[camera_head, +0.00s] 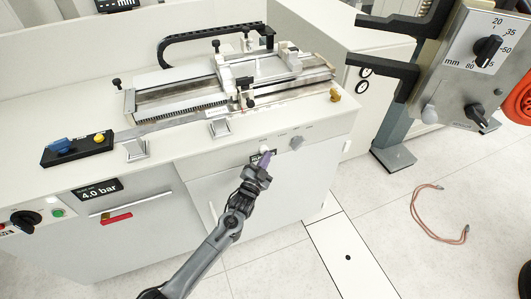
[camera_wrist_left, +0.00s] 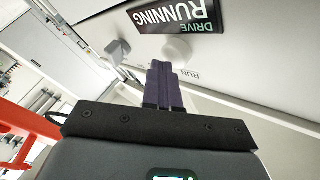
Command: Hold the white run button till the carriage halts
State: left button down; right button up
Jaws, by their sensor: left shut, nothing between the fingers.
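The white run button (camera_wrist_left: 178,52) shows in the left wrist view on the pale front panel, beside the word RUN. A black display (camera_wrist_left: 178,14) next to it reads DRIVE RUNNING. My left gripper (camera_wrist_left: 163,72) is shut and empty. Its purple fingertips overlap the button's edge in that view; I cannot tell how firmly they press. In the head view the left gripper (camera_head: 267,158) is at the front panel, and its tips hide much of the button area. The carriage (camera_head: 240,70) sits on the rails on top of the bench. My right gripper is not in view.
A grey knob (camera_head: 296,143) is just right of the left gripper. A black box with blue and yellow controls (camera_head: 78,148) lies on the bench at left. A grey dial panel (camera_head: 470,65) stands at the upper right. A copper-coloured cable loop (camera_head: 440,238) lies on the floor.

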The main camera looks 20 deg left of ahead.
pick_arm(q)
jog(key=shift+s+d+r, duration=0.1)
dwell(0.7)
jog(key=shift+s+d+p, duration=0.5)
jog(key=shift+d+p, duration=0.05)
jog(key=shift+p, duration=0.05)
jog(key=s+d+p, duration=0.2)
jog(key=s+d, duration=0.1)
jog(key=shift+s+d+p, duration=0.25)
jog(key=shift+s+p, duration=0.05)
jog(key=shift+p, duration=0.05)
dwell(0.4)
